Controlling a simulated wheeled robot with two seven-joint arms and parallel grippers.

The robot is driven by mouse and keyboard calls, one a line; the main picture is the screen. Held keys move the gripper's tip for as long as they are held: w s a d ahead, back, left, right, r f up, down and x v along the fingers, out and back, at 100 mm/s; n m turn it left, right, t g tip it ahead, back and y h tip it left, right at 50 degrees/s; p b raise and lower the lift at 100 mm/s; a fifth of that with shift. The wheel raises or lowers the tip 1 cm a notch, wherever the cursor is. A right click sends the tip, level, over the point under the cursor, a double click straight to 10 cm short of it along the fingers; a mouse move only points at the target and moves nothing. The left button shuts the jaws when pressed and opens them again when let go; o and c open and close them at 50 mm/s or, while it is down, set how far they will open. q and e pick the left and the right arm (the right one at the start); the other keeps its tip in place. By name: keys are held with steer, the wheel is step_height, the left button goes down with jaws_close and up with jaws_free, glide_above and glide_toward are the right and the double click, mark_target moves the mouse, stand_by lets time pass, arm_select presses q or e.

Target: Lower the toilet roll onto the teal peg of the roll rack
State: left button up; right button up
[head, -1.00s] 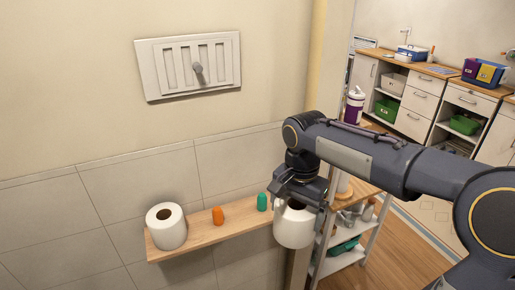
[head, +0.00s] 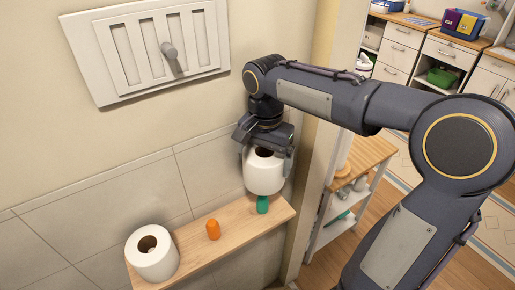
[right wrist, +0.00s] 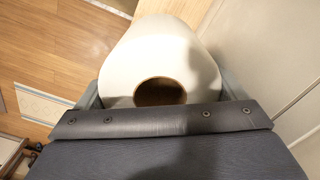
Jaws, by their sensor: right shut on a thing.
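A white toilet roll (head: 264,177) is held upright in my right gripper (head: 266,153), directly over the teal peg (head: 262,205) in the head view. The lower part of the teal peg shows beneath the roll; its top is hidden, so I cannot tell whether the tip is inside the roll's hole. The wooden roll rack (head: 235,222) is a shelf on the wall. In the right wrist view the roll (right wrist: 165,48) sits between the fingers with its dark hole facing the camera. My left gripper is not in view.
An orange peg (head: 213,229) stands bare on the middle of the rack. Another toilet roll (head: 152,258) stands at the rack's left end. A wall panel with a knob (head: 155,48) is above. A shelf cart (head: 350,180) stands right of the wall corner.

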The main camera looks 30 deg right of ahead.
steer(key=shift+w+f, duration=0.15)
steer(key=shift+f, duration=0.1)
step_height(320, 180, down, 5)
steer(key=b, duration=0.4)
steer(key=shift+r+b, duration=0.2)
steer(key=shift+b, duration=0.1)
steer(key=shift+a+r+p, duration=0.1)
steer(key=shift+p, duration=0.2)
stand_by(0.7)
steer(key=shift+f, duration=0.2)
steer(key=shift+f+b, duration=0.7)
steer(key=shift+f, duration=0.15)
steer(key=shift+f, duration=0.1)
steer(key=shift+f+b, duration=0.7)
steer(key=shift+f, duration=0.2)
